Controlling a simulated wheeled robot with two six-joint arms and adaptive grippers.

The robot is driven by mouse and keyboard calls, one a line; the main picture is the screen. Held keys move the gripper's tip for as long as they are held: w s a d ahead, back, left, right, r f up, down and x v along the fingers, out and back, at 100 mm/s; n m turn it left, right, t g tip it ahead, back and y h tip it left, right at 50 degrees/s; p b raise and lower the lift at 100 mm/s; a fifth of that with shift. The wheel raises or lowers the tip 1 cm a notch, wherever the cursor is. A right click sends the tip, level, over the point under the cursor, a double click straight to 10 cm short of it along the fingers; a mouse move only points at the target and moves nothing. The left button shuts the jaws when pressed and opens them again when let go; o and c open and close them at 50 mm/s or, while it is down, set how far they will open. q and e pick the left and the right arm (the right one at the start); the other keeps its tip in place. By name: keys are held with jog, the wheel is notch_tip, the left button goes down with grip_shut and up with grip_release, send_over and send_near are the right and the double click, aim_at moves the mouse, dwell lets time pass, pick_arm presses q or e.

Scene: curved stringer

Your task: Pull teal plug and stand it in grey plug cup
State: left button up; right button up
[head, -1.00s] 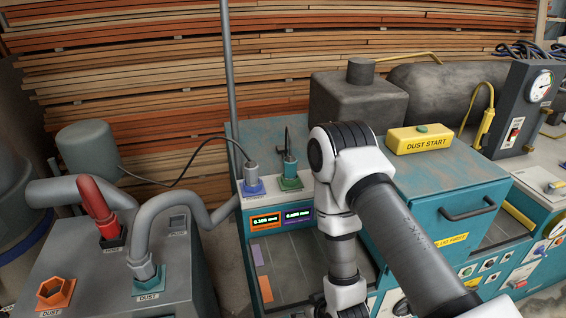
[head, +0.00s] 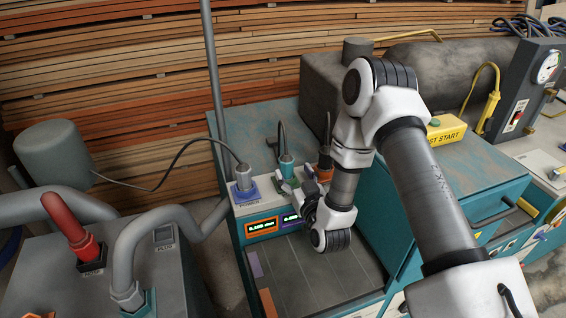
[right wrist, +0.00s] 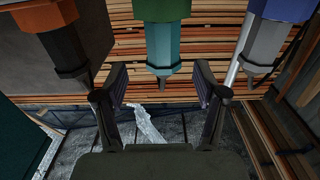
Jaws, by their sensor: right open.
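The teal plug (head: 286,168) stands upright in a green socket on the teal machine, with a dark cable from its top. In the right wrist view it hangs upside down in the picture (right wrist: 163,45), seated in the green socket (right wrist: 163,9). My right gripper (head: 299,189) is close beside it on the near right. Its open fingers (right wrist: 160,88) stand apart in line with the teal plug, with nothing visibly held. A grey square holder (head: 164,235), apparently labelled PLUG, is on the left cabinet; it looks empty. My left gripper is out of view.
A grey plug (head: 243,178) in a blue socket stands left of the teal plug. A dark plug (head: 325,160) with an orange socket stands close on the right.

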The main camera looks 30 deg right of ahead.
aim_at(288, 163)
jog(key=w+p, duration=0.1)
jog(key=w+r+p, duration=0.1)
jog(key=shift+w+r, duration=0.3)
jog(key=shift+w, duration=0.1)
jog(key=shift+w+d+f+p, duration=0.15)
jog(key=shift+w+d+f, duration=0.15)
jog(key=shift+w, duration=0.35)
jog(key=shift+w+d+f+p, duration=0.15)
jog(key=shift+w+f, duration=0.15)
jog(key=shift+w, duration=0.3)
jog(key=shift+w+f, duration=0.1)
jog(key=shift+f, duration=0.05)
jog(key=shift+s+r, duration=0.2)
jog(key=shift+s, duration=0.05)
jog(key=c, duration=0.5)
jog(key=shift+a, duration=0.1)
jog(key=c, duration=0.6)
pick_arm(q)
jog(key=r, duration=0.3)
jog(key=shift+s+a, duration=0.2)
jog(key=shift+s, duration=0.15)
pick_arm(e)
jog(key=shift+c, duration=0.9)
